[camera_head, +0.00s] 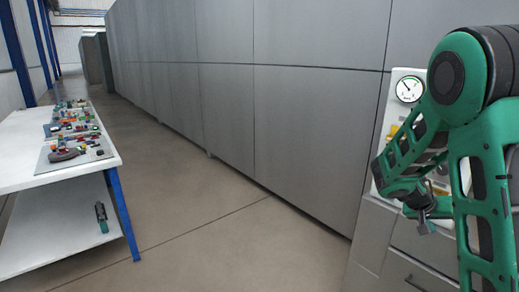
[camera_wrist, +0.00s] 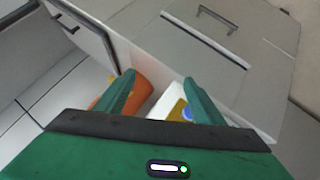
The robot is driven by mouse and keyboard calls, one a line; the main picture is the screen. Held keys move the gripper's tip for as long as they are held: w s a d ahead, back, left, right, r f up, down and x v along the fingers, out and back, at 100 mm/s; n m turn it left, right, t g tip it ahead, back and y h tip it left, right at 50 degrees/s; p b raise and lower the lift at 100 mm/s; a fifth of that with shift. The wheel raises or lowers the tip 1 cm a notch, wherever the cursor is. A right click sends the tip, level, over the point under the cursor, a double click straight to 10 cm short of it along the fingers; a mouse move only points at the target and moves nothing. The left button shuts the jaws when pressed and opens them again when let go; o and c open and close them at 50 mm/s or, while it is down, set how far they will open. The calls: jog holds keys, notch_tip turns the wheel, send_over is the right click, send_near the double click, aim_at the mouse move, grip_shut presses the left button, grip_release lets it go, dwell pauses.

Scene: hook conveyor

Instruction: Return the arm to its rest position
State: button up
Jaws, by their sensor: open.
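My green arm reaches in from the right edge in the head view. Its gripper (camera_head: 428,215) hangs low in front of the grey cabinet, below the panel with the gauge. In the wrist view my gripper (camera_wrist: 158,85) shows two green fingers spread apart, with nothing between them that I can see held. Beyond and below the fingers are an orange item (camera_wrist: 132,97) and a white item with a yellow and blue patch (camera_wrist: 174,103). Both are partly hidden by the fingers and the palm.
A grey drawer cabinet (camera_head: 400,262) stands close to my arm, with a white gauge panel (camera_head: 408,88) above it. A white table (camera_head: 20,150) with blue legs and several small parts is at the left. Tall grey cabinets (camera_head: 225,100) line the back. The floor (camera_head: 220,225) between is clear.

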jog(key=s+a+r+y, duration=0.1)
jog(key=s+a+y, duration=0.2)
jog(key=s, duration=0.7)
jog(key=s+a+r+n+g+y, duration=0.1)
jog(key=s+a+r+y, duration=0.1)
jog(key=s+a, duration=0.5)
jog(key=s+a+r+y, duration=0.1)
jog(key=s+a+y, duration=0.4)
jog(key=s, duration=0.8)
jog(key=shift+s+a+r+n+g, duration=0.15)
jog(key=shift+s+a+n+g, duration=0.15)
jog(key=shift+s+a, duration=0.1)
